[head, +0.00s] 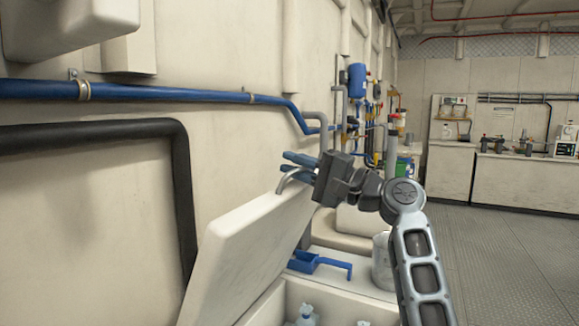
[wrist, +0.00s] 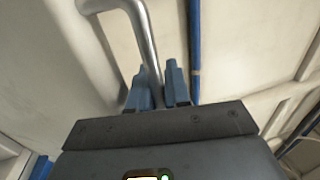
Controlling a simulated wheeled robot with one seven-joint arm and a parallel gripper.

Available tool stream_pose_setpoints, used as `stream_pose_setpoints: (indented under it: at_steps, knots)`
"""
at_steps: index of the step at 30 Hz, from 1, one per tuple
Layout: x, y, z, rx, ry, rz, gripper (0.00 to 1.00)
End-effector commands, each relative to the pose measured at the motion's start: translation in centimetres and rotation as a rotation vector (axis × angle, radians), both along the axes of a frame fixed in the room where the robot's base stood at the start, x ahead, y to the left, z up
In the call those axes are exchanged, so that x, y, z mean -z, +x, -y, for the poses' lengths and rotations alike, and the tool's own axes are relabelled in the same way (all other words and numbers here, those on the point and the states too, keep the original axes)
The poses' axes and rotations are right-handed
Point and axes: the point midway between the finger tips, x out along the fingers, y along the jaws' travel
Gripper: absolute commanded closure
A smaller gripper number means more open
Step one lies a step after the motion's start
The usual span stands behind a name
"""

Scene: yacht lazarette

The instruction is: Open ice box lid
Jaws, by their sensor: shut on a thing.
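The white ice box lid (head: 240,240) stands tilted up, leaning back toward the wall, in the head view. Its curved metal handle (head: 290,178) is at the upper right edge of the lid. My gripper (head: 299,163) is at that handle, and its blue fingers are shut on it. In the wrist view the grey metal handle (wrist: 143,40) runs down between the two blue fingertips (wrist: 158,85). The open ice box (head: 271,305) shows below the lid, with clear bottles (head: 306,314) inside. Part of its interior is cut off by the frame.
A blue scoop (head: 318,262) lies beside the box opening, near a pale cylindrical container (head: 382,262). A blue pipe (head: 180,92) and a black pipe (head: 90,132) run along the wall behind the lid. Open floor (head: 505,250) lies to the right.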

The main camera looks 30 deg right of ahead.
Motion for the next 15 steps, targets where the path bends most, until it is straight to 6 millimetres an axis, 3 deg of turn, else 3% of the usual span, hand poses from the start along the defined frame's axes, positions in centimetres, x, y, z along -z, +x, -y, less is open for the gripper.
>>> stream_pose_setpoints:
  at_steps: [2, 3, 4, 15]
  knots:
    - [0.11, 0.05, 0.04, 0.002, 0.0, -0.002, 1.0]
    - [0.11, 0.06, 0.03, 0.001, 0.0, -0.002, 0.8]
    - [0.11, 0.06, 0.03, 0.001, 0.0, -0.002, 0.78]
    - [0.32, -0.56, 0.55, 0.003, 0.0, -0.003, 0.78]
